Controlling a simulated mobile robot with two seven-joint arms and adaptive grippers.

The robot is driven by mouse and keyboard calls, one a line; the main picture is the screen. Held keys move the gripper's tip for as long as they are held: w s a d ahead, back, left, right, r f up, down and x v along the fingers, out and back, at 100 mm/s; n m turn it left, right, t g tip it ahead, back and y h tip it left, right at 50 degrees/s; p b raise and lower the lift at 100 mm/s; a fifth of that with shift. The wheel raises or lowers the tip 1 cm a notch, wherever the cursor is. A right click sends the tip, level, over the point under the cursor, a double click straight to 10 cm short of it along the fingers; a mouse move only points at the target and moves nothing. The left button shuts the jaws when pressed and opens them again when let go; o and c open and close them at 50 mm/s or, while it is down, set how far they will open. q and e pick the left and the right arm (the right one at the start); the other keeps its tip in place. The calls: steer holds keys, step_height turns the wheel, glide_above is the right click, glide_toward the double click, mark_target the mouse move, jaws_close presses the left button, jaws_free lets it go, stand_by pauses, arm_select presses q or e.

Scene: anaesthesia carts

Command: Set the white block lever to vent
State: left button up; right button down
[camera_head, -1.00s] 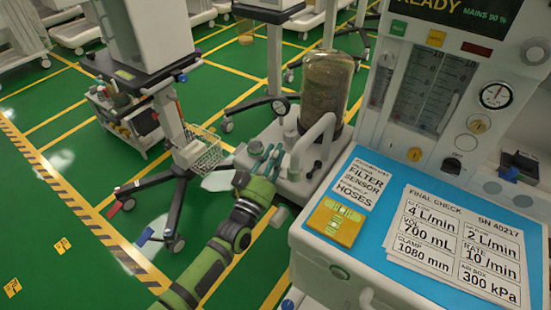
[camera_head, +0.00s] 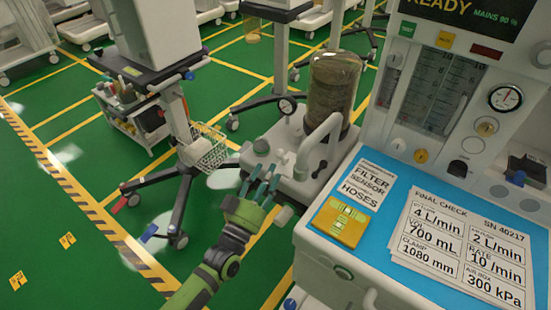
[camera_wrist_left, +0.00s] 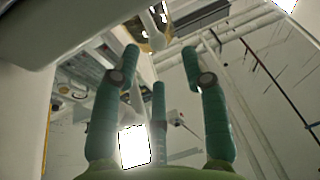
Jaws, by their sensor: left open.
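The white block (camera_head: 284,150) sticks out left of the anaesthesia machine, below the glass canister (camera_head: 333,88). My right gripper is not in view.
The machine's blue worktop (camera_head: 378,232) holds a yellow box (camera_head: 341,222) and printed cards (camera_head: 464,240). A wheeled stand with a wire basket (camera_head: 205,152) is left of my gripper. Green floor (camera_head: 60,200) is open further left.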

arm_select(q)
steer(key=v, duration=0.5)
steer(key=shift+s+a, duration=0.1)
stand_by(0.3)
